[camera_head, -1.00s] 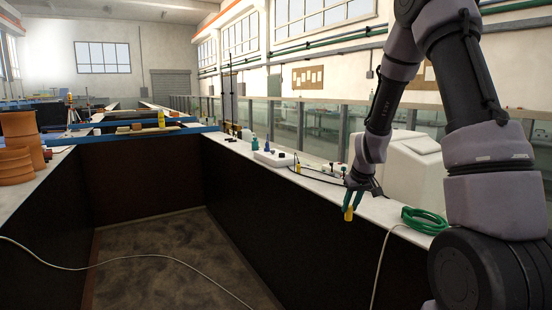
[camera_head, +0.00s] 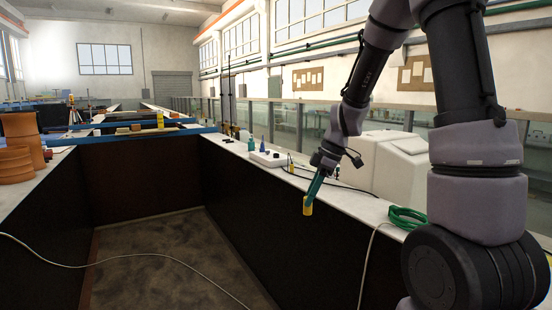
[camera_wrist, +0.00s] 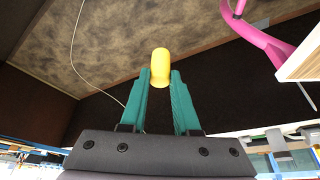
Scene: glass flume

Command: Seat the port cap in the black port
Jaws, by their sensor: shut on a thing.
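The port cap (camera_head: 307,208) is a small yellow cylinder. My gripper (camera_head: 312,190) is shut on it, with the teal fingers pointing down and a little to the left. In the head view the cap hangs in front of the dark inner wall of the flume, below the level of the white ledge. The wrist view shows the yellow cap (camera_wrist: 160,66) between the tips of the two teal fingers (camera_wrist: 160,84), sticking out beyond them. I cannot pick out the black port for sure in either view.
The white ledge (camera_head: 345,199) carries a green coiled hose (camera_head: 406,217), a white device (camera_head: 271,158) and small bottles (camera_head: 250,145). A large white box (camera_head: 385,160) stands behind. A pink hose (camera_wrist: 262,38) shows in the wrist view. The flume's inside is open, with a thin pale cable.

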